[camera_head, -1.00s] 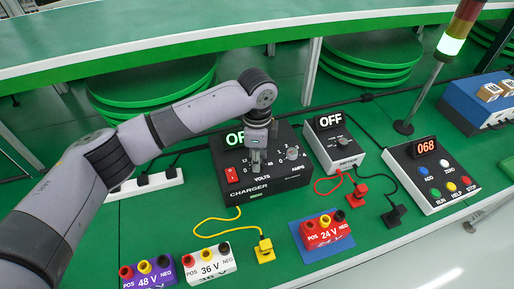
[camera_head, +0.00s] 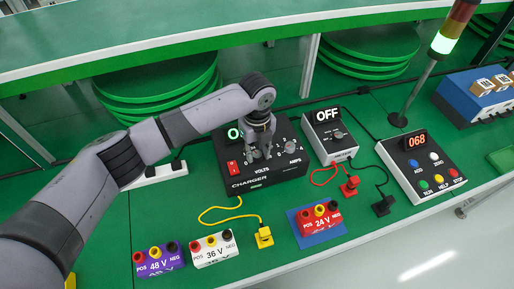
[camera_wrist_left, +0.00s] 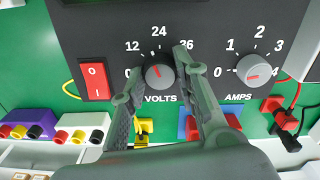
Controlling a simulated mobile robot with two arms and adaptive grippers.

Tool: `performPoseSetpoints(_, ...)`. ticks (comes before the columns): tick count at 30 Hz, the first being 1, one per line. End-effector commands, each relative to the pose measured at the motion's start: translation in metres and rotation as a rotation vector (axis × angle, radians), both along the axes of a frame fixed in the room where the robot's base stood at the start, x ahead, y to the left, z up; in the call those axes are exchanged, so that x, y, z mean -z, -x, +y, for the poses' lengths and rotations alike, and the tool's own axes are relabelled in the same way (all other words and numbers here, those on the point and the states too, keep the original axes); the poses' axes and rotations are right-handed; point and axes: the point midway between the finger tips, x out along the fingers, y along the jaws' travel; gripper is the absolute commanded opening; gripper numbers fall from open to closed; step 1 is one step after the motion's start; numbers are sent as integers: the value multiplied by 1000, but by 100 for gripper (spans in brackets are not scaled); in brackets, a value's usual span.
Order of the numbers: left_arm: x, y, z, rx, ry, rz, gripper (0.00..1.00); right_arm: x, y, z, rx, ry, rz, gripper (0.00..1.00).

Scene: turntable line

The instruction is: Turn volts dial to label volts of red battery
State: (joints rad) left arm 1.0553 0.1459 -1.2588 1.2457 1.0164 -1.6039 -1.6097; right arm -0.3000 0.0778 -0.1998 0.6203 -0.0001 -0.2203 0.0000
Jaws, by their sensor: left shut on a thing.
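The charger (camera_head: 262,176) is a black box with a volts dial, seen close in the left wrist view (camera_wrist_left: 159,76). The dial is a dark round knob with a red mark tilted up and left, roughly between 12 and 24; its exact reading is hard to tell. My left gripper (camera_head: 258,152) is shut on the volts dial, with one finger on each side of it in the wrist view (camera_wrist_left: 157,82). The fingers partly hide the scale's right side. The red battery (camera_head: 321,222), labelled 24 V, sits on a blue pad. My right gripper is not in view.
A red power switch (camera_wrist_left: 94,80) and the amps dial (camera_wrist_left: 254,69) flank the volts dial. A purple 48 V battery (camera_head: 158,262) and a white 36 V battery (camera_head: 215,250) stand in front. The tester (camera_head: 330,137) reads OFF. Yellow, red and black leads lie on the bench.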

Motion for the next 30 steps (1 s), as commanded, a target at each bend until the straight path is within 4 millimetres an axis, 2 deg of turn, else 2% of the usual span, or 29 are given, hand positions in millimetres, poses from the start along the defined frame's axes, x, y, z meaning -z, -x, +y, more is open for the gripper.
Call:
performPoseSetpoints(6,-1,0,-1,173,2,0,1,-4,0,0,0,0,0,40)
performPoseSetpoints(15,-1,0,-1,328,3,0,1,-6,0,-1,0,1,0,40)
performPoseSetpoints(30,-1,0,-1,385,3,0,1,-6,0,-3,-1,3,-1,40)
